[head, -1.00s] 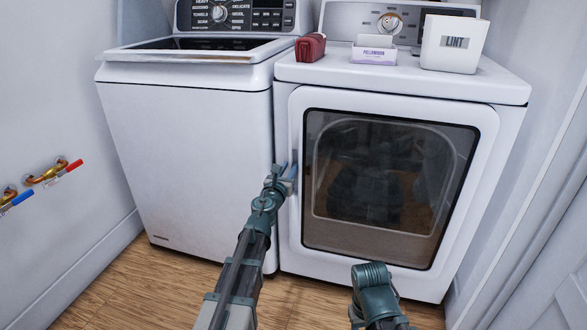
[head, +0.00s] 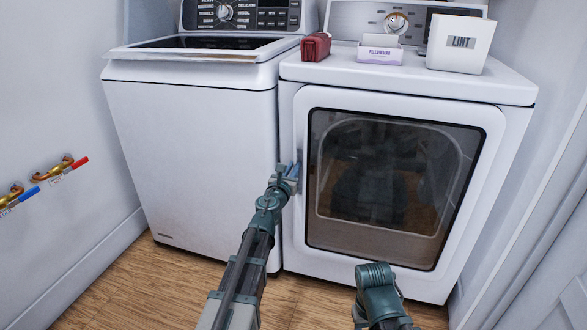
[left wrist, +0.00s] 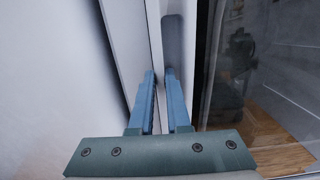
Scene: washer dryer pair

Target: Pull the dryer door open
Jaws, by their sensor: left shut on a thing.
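The dryer (head: 410,95) is the white machine on the right. Its door (head: 385,257) has a white frame around a dark window and looks closed in the head view. My left gripper (head: 292,170) is at the left edge of the door, about halfway up. In the left wrist view its blue fingers (left wrist: 160,100) are shut on the door's edge, beside a recessed grip (left wrist: 178,45). The fingers hide part of that edge. My right arm shows at the bottom in front of the dryer, but its fingertips are not visible.
A white washer (head: 190,150) stands close on the left. A red pouch (head: 316,46), a small box (head: 380,54) and a lint bin (head: 459,44) stand on the dryer. Walls flank both sides. Wood floor (head: 140,285) is clear in front.

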